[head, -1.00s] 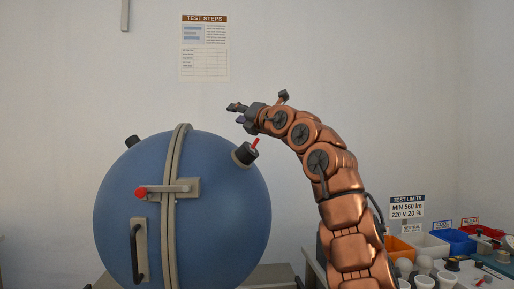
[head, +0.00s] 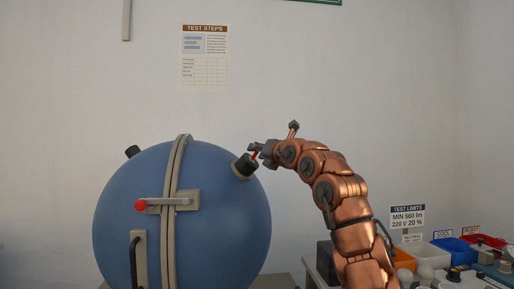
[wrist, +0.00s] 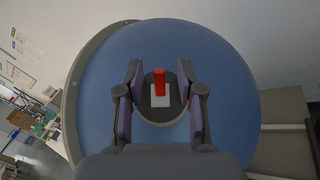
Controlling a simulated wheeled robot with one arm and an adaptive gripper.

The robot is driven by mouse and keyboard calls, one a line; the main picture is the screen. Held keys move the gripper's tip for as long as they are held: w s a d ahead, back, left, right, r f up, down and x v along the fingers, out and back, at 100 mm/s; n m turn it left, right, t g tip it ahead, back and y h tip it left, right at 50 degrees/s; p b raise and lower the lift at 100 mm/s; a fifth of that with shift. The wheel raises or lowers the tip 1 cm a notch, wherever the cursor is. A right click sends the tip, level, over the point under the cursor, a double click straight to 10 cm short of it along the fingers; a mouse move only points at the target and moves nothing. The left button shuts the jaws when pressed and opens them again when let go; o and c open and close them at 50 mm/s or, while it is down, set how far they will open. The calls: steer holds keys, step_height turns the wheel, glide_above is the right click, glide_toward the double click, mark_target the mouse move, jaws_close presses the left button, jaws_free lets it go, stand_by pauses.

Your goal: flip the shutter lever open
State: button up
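The shutter lever (head: 255,155) is a small red stick on a black port (head: 244,167) at the upper right of the large blue sphere (head: 215,220). In the wrist view the red lever (wrist: 159,82) stands on a pale plate on the dark round port (wrist: 147,117). My gripper (wrist: 160,72) is open, with one finger on each side of the lever and a gap on both sides. In the head view my gripper (head: 260,149) is at the lever and partly overlaps it.
The sphere has a latch with a red knob (head: 140,205) and a dark handle (head: 135,262) at its front. A bench at the right holds a blue bin (head: 451,246), a red bin and several bulbs. A test steps sheet (head: 205,60) hangs on the wall.

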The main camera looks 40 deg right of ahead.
steer(key=shift+w+d, duration=0.15)
steer(key=shift+w, duration=0.45)
jaws_close()
